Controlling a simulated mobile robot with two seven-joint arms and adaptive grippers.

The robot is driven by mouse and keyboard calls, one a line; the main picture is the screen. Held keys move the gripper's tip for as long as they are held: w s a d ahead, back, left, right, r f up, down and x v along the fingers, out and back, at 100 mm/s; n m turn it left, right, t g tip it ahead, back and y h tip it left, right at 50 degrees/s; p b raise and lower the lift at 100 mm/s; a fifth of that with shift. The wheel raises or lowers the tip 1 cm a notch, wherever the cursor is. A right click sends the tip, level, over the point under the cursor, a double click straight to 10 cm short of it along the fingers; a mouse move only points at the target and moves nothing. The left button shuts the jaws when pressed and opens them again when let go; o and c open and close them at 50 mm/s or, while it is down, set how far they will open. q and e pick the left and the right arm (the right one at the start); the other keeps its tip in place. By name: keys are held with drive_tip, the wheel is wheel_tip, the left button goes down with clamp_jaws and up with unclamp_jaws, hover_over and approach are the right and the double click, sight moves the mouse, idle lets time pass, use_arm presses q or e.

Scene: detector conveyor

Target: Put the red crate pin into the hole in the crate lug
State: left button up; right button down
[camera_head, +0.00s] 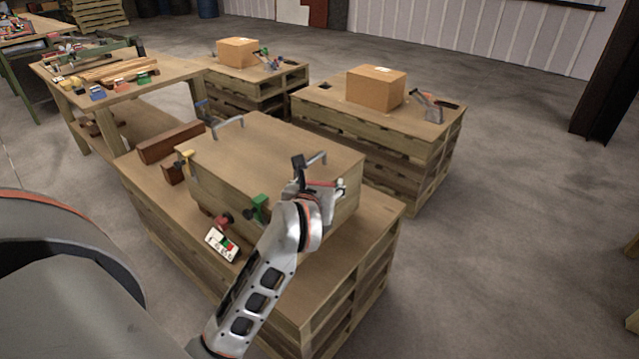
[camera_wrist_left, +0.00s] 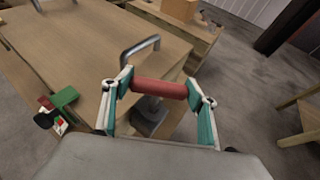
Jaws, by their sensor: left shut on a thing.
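The red crate pin (camera_wrist_left: 160,88) lies crosswise between the two green-padded fingertips of my left gripper (camera_head: 326,186), which is shut on its ends. It also shows in the wrist view (camera_wrist_left: 160,92). The gripper is beside the right end of the wooden crate (camera_head: 262,150), near a grey handle (camera_wrist_left: 140,48) on its lid. A grey metal fitting (camera_wrist_left: 149,116) shows behind and below the pin at the crate's side. It may be the crate lug; its hole is hidden. The pin appears apart from it. My right gripper is not in view.
A pallet with a cardboard box (camera_head: 376,90) stands to the right.

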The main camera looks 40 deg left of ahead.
use_arm(q)
drive_tip(key=shift+f, duration=0.3)
drive_tip(key=o, duration=1.2)
drive_tip(key=shift+s, duration=0.1)
drive_tip(key=v, duration=0.7)
drive_tip(key=shift+s+r, duration=0.15)
